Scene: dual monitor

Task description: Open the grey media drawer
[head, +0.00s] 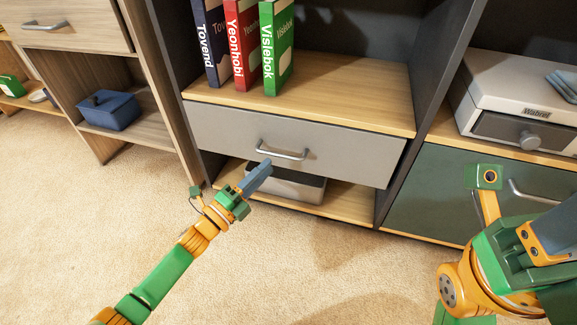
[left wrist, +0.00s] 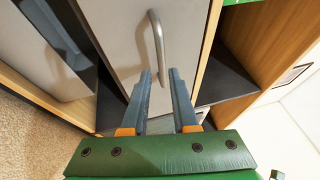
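The grey media drawer (head: 230,128) sits in the middle cabinet, below the shelf with the books. Its front looks flush with the cabinet, so it appears closed. Its silver bar handle (head: 283,154) runs across the middle of the front. My left gripper (head: 267,165) is just below and in front of the handle. In the left wrist view its two fingers (left wrist: 160,72) are apart, and the handle (left wrist: 158,45) lies ahead of and partly between the tips. I cannot tell if they touch it. My right gripper (head: 558,228) is at the right edge, partly cut off.
Upright books (head: 277,50) stand on the shelf above the drawer. A grey box (head: 290,185) lies in the compartment below. A dark green drawer (head: 435,195) is at right, under a white device (head: 520,85). Carpet in front is clear.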

